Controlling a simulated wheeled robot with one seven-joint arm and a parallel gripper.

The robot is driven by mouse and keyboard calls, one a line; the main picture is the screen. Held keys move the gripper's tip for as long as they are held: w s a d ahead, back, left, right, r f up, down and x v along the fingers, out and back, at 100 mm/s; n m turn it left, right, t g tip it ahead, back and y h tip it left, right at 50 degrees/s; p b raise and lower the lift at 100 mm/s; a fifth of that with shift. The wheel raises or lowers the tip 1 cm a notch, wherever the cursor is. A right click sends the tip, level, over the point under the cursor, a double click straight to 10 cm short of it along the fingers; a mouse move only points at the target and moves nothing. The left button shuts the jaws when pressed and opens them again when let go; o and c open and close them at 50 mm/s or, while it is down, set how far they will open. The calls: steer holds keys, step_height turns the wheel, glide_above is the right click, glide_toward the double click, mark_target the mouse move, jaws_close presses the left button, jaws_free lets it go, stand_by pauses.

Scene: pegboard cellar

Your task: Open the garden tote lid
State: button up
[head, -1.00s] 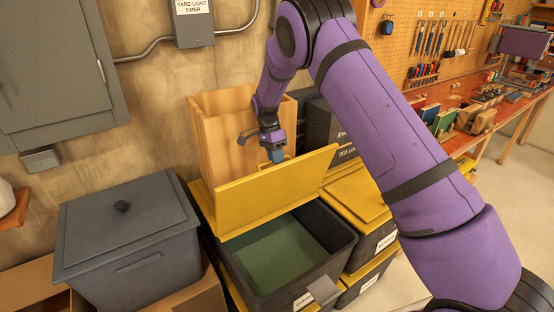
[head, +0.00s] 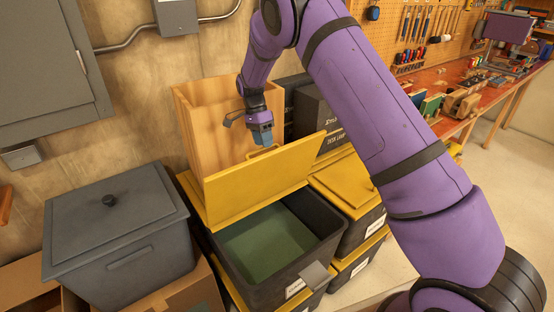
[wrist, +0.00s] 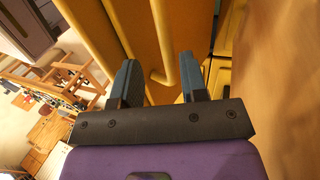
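The garden tote (head: 266,296) is a dark bin, open at the top, with a green interior. Its yellow lid (head: 262,168) stands raised at the back, facing forward; its label is too small to read. The yellow handle (head: 262,152) shows behind the lid's top edge, and in the wrist view the bent handle (wrist: 165,72) lies just ahead of the fingers. My gripper (head: 262,140) is above and behind the lid, just over the handle. In the wrist view my gripper (wrist: 160,80) is open, its blue-grey fingers apart with nothing clasped.
A tall wooden box (head: 205,130) stands close behind the lid. A grey lidded bin (head: 125,255) is at left; yellow-lidded totes (head: 350,185) and dark boxes (head: 318,115) are at right. The workbench (head: 490,100) is further right. Floor at far right is clear.

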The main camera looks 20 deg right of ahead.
mark_target(274, 150)
steer(key=s+r, duration=0.2)
steer(key=s, duration=1.4)
steer(key=shift+d, duration=0.35)
steer(key=shift+w, duration=0.1)
steer(key=c, duration=0.5)
steer(key=w+r+t, duration=0.1)
steer(key=w+t, duration=0.1)
steer(key=w+d+r+t+y, duration=0.1)
steer(key=w+r+t, duration=0.1)
steer(key=w+r+t+y, duration=0.1)
steer(key=w+r+t, duration=0.1)
steer(key=w+t, duration=0.1)
steer(key=shift+d, duration=0.35)
jaws_close()
steer(key=x, duration=0.9)
steer(key=shift+w+a+f, duration=0.15)
steer(key=shift+w+f, duration=0.05)
steer(key=shift+f, duration=0.1)
